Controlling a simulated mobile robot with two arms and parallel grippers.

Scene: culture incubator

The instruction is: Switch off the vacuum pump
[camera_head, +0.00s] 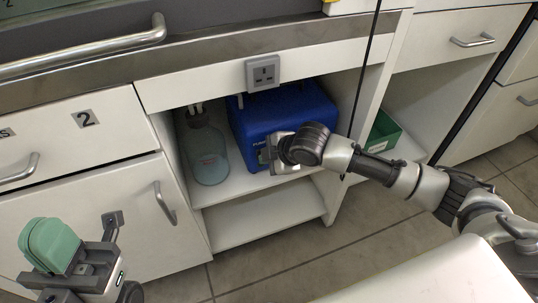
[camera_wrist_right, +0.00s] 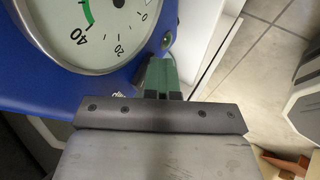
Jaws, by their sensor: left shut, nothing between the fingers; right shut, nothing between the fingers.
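The vacuum pump (camera_head: 290,108) is a blue box on the upper shelf of the open cabinet under the bench. My right gripper (camera_head: 268,155) is at its front face and hides part of it. In the right wrist view the pump's blue front (camera_wrist_right: 112,88) carries a round white gauge (camera_wrist_right: 95,22). A small dark round part with green (camera_wrist_right: 167,40) sits at the pump's edge, just beyond the shut green fingertips of my right gripper (camera_wrist_right: 161,66). I cannot tell whether they touch it. My left gripper (camera_head: 49,240) is shut and empty at the lower left, away from the pump.
A clear bottle (camera_head: 207,158) stands left of the pump on the same shelf (camera_head: 240,183). A grey socket (camera_head: 263,72) is above the pump. A green box (camera_head: 383,132) lies in the right-hand compartment. A dark cable (camera_head: 366,70) hangs in front of the cabinet.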

